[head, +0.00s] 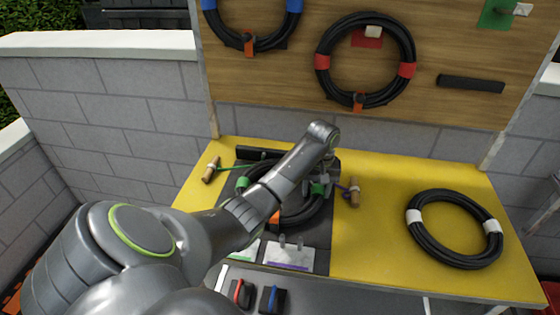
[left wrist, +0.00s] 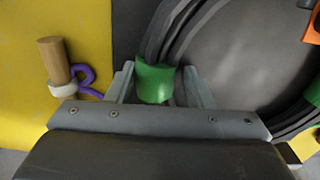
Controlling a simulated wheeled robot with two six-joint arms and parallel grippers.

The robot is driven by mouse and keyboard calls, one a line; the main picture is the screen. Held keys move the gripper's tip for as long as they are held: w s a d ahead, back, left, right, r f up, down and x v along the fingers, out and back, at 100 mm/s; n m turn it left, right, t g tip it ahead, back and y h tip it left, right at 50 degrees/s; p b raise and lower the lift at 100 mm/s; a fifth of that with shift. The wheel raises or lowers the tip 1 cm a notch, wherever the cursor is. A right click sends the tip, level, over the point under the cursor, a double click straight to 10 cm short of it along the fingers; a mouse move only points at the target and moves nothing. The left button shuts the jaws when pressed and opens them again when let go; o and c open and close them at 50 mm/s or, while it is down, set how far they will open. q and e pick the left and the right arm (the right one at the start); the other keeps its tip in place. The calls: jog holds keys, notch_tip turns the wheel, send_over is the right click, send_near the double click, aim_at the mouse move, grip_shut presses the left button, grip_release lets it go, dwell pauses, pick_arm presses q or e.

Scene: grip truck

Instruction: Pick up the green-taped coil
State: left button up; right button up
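The green-taped coil (head: 297,217) is a black ring of cable lying on the dark mat at the middle of the yellow table. It has green tape at two places and an orange piece at its near side. My left gripper (head: 322,182) is over the coil's right side. In the left wrist view, the two fingers (left wrist: 162,82) stand open on either side of one green tape band (left wrist: 155,83), with narrow gaps showing. My left arm hides part of the coil in the head view. My right gripper is not in view.
A white-taped coil (head: 455,262) lies on the yellow table (head: 375,265) at right. Blue-taped and red-taped coils (head: 322,78) hang on the wooden board behind. Wooden-handled pegs (head: 354,192) with cord lie beside the mat. Small cards and red and blue items lie in front.

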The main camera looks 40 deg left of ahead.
pick_arm(q)
grip_shut()
jog(key=shift+w+r, duration=0.1)
jog(key=shift+r, duration=0.05)
